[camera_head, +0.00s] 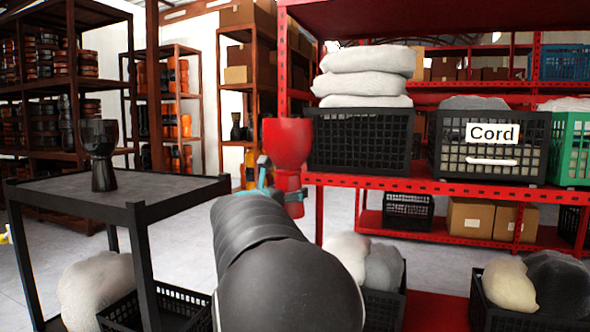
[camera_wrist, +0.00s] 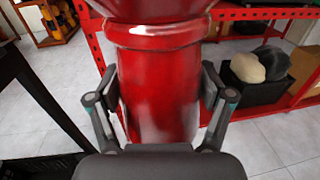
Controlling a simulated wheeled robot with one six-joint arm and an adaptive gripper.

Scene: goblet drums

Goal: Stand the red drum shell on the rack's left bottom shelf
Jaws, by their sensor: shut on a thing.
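The red drum shell (camera_head: 287,145) is goblet-shaped and roughly upright, with its wide cup on top. My gripper (camera_head: 281,184) is shut on its narrower lower part and holds it in the air. In the wrist view the red drum shell (camera_wrist: 158,75) fills the middle, with one finger of my gripper (camera_wrist: 158,105) on each side below its ring. The red rack (camera_head: 440,187) stands to the right, close behind the drum. Its low red shelf (camera_head: 437,312) shows at the bottom, holding black crates with bundles. My arm hides part of the floor and lower left rack.
A black-framed table (camera_head: 170,190) at left carries a dark goblet drum (camera_head: 101,155). Brown racks (camera_head: 72,85) with drums stand behind. Grey floor (camera_head: 190,240) lies open between table and rack.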

